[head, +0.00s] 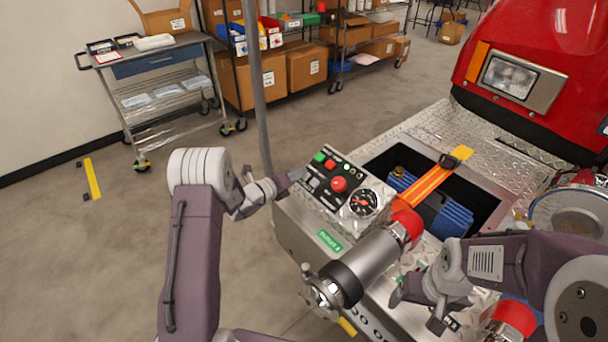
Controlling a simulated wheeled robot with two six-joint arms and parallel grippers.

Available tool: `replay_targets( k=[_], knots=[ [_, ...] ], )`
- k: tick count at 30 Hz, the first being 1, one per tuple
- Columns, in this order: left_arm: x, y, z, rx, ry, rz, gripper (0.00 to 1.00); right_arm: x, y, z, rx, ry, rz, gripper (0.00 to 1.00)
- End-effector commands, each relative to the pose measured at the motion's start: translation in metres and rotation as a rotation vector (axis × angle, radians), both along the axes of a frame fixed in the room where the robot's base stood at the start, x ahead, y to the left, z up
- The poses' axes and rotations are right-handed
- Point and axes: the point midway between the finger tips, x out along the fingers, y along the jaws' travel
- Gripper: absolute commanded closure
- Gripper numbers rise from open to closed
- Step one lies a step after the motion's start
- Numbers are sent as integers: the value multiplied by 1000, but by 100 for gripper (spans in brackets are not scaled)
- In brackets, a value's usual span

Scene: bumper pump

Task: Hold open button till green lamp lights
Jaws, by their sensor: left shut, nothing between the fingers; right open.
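The control panel (318,195) is a black plate on the metal bumper, left of the pressure gauge (363,202). Near its top are a small green round part (319,157) and a small red one (330,164); I cannot tell which are buttons or lamps, or whether any is lit. A larger red knob (338,184) sits lower right. My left gripper (297,175) is shut and empty at the panel's left edge; its tip covers part of that edge, and contact cannot be told. My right gripper (416,312) is open over the front of the bumper, right of the metal outlet.
A thick metal outlet (365,265) with a red collar juts out below the gauge. An orange strap (432,184) crosses a blue item (445,215) in the bumper's recess. A thin grey pole (257,90) stands behind my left gripper.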

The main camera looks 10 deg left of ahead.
Motion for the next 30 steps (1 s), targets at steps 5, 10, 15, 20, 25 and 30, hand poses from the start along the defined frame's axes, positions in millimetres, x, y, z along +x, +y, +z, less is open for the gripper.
replay_targets(
  k=[5, 10, 15, 20, 25, 30],
  knots=[
    [-2, 1, 4, 1, 1, 0, 100, 0, 0, 4, 0, 0, 0, 20],
    [-5, 4, 13, 0, 1, 1, 100, 0, 0, 12, 0, 0, 0, 20],
    [-8, 6, 16, 0, 1, 1, 100, 0, 0, 13, 0, 0, 0, 20],
    [-7, 6, 16, 0, 0, 0, 100, 0, 0, 13, 0, 0, 0, 20],
    [-9, 7, 21, 1, 1, 1, 100, 0, 0, 17, 0, 0, 0, 20],
    [-15, 13, 37, 0, 0, 1, 100, 0, 0, 30, 0, 0, 0, 20]
  ],
)
